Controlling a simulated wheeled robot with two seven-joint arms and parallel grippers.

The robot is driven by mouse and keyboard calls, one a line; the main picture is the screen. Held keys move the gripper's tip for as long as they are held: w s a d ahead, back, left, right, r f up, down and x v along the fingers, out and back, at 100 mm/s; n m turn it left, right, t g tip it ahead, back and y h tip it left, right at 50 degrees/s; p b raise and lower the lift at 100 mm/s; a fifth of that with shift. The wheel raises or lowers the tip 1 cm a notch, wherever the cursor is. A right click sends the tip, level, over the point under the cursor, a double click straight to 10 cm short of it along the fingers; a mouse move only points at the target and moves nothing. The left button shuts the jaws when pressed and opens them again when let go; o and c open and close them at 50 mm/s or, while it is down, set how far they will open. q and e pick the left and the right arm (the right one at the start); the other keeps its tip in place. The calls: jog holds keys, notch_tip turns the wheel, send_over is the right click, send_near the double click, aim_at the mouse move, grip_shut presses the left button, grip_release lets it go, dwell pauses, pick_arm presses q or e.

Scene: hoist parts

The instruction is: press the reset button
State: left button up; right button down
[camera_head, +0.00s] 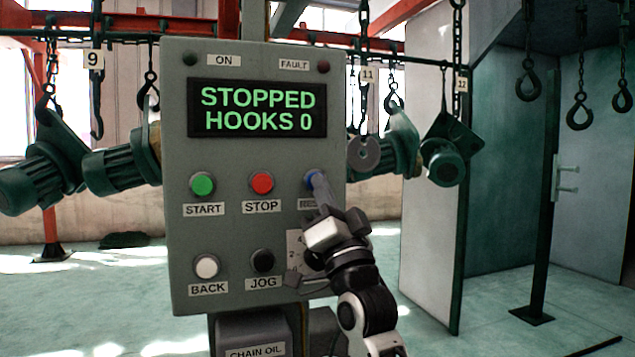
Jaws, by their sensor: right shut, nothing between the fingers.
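A grey control panel (225,155) stands in front of me. Its blue button (310,179) is at the right end of the upper button row, with a label below it that my gripper partly covers. My right gripper (318,183) is shut and empty. Its fingertips are at the blue button and overlap its right side; I cannot tell whether they touch it. The display (257,108) reads "STOPPED HOOKS 0". My left gripper is not in view.
Green START (202,184), red STOP (262,183), white BACK (206,266) and black JOG (262,261) buttons share the panel. A dial beside JOG is mostly hidden by my gripper. Green motors (122,165) hang on hooks behind. Open floor lies right.

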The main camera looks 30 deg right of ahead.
jog(key=shift+s, duration=0.1)
dwell(0.3)
jog(key=shift+s+a, duration=0.15)
jog(key=shift+s, duration=0.5)
jog(key=s, duration=0.2)
jog(key=s+a+p, duration=0.1)
jog(key=s, duration=0.2)
jog(key=shift+a, duration=0.1)
jog(key=shift+w+f, duration=0.1)
dwell(0.6)
